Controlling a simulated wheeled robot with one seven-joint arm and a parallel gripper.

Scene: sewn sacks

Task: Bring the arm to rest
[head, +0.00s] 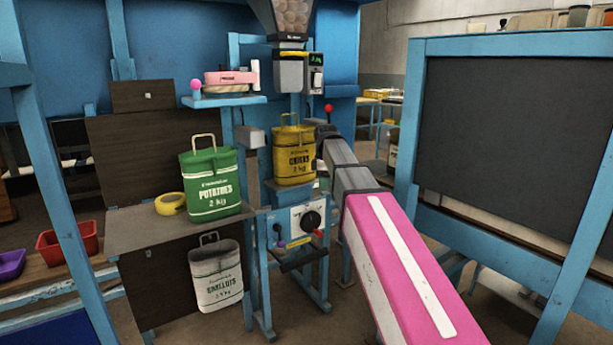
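My arm (400,265), pink with a white stripe and then grey, reaches from the bottom right toward the middle of the head view. Its far grey end is just right of a yellow sack (294,156). The fingers of my gripper cannot be made out there, so I cannot tell whether they are open or touch the sack. The yellow sack stands upright on a small stand under the filling spout, its handle up.
A green potatoes sack (211,184) stands on a dark shelf (150,236) beside a yellow tape roll (171,204). A white shallots sack (216,276) hangs below. A dial box (297,224) sits under the yellow sack. A blue-framed dark board (508,135) stands right of my arm.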

